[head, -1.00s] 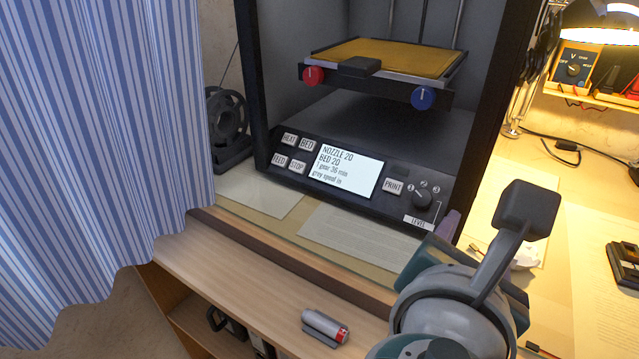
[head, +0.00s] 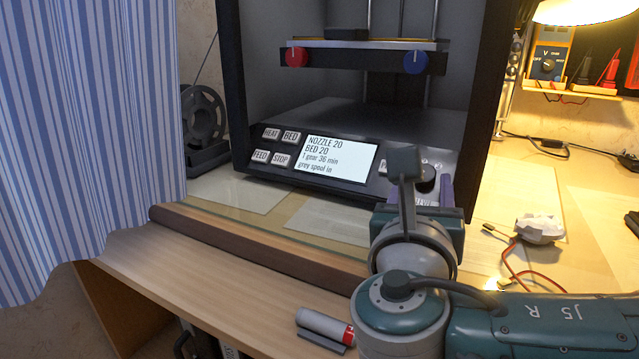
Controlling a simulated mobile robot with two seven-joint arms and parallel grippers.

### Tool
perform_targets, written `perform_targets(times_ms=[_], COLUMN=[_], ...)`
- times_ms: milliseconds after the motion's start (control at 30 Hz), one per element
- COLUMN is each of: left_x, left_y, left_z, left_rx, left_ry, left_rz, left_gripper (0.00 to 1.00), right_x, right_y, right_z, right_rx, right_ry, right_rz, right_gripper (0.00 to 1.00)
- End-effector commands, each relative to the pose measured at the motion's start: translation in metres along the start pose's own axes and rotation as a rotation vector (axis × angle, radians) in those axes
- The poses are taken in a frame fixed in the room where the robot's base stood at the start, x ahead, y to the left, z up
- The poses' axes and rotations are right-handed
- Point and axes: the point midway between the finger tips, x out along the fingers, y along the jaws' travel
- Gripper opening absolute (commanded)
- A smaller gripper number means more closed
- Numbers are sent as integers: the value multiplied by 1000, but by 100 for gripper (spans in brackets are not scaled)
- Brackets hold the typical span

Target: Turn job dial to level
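The job dial (head: 426,179) is a dark round knob at the right end of the printer's black front panel. It is partly hidden behind my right wrist, and I cannot read where its pointer stands. The LEVEL label below it is mostly covered. My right gripper (head: 446,190) is at the panel, seen from behind. My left gripper is not in view.
The printer screen (head: 340,158) reads NOZZLE 20, BED 20, with several buttons to its left. The bed above carries a red knob (head: 296,57) and a blue knob (head: 415,62). A marker (head: 324,325) lies at the front. A striped curtain (head: 90,140) hangs left.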

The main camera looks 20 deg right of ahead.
Motion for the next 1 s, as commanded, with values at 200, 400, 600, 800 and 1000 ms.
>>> perform_targets(times_ms=[200, 400, 600, 800, 1000], left_x=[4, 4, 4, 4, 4], left_y=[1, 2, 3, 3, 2], left_z=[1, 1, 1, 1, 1], left_rx=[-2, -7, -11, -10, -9], left_ry=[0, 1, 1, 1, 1], left_rz=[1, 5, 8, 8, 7], left_gripper=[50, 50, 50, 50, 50], right_x=[13, 14, 13, 13, 13], right_y=[0, 0, 0, 0, 0], right_z=[0, 0, 0, 0, 0], right_rx=[2, 2, 2, 2, 1], right_ry=[1, 2, 2, 2, 1], right_rz=[-1, -1, -1, -1, -1], right_gripper=[49, 49, 28, 5, 0])
